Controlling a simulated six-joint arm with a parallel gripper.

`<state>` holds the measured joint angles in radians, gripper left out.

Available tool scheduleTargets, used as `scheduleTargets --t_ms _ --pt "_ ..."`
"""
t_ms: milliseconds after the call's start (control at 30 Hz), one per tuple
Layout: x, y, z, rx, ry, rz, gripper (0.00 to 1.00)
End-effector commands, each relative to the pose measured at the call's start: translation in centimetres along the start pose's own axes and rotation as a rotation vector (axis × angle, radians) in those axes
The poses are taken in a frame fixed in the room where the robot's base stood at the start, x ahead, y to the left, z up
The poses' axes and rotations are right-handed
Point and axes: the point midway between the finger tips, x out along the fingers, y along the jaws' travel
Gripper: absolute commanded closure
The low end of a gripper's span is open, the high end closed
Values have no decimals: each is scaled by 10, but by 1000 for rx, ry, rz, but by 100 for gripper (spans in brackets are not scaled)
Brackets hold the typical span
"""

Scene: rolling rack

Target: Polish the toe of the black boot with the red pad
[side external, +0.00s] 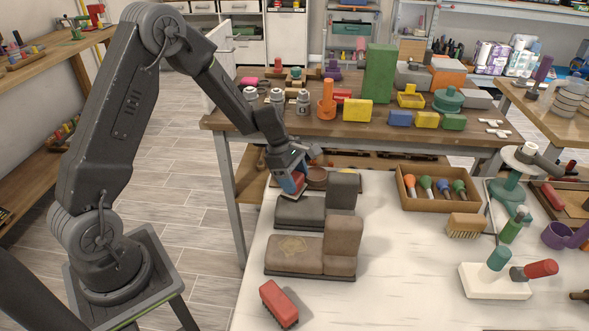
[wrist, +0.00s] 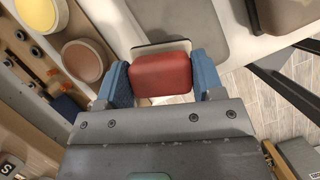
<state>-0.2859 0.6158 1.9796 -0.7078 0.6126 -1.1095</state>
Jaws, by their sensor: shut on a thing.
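The black boot (side external: 300,212), dark grey and blocky, lies on the white table with its toe to the left and its shaft upright at the right. My gripper (side external: 291,184) is over the far side of its toe in the side view. Its blue fingers are shut on the red pad (side external: 292,183), which also shows between the fingers in the wrist view (wrist: 160,73). A grey surface, likely the boot's toe (wrist: 200,25), lies just ahead of the pad there. I cannot tell whether the pad touches the boot.
A brown boot (side external: 295,250) stands on the near side of the black one. A red brush (side external: 279,304) lies nearer the front. Round tins (wrist: 84,61) sit beside my gripper. A wooden box of coloured-handled tools (side external: 440,205) stands at the right. The table's middle is clear.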

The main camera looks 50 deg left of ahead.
Motion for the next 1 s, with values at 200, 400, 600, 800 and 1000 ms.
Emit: scheduleTargets --t_ms 200,400,600,800,1000 --pt "7 -18 6 1 -2 -2 58" --pt "10 -35 12 1 -2 -3 58" --pt "13 -52 18 2 -2 -3 58" --pt "15 -69 24 2 -3 -3 58" --pt "21 -64 39 3 -3 -2 58"
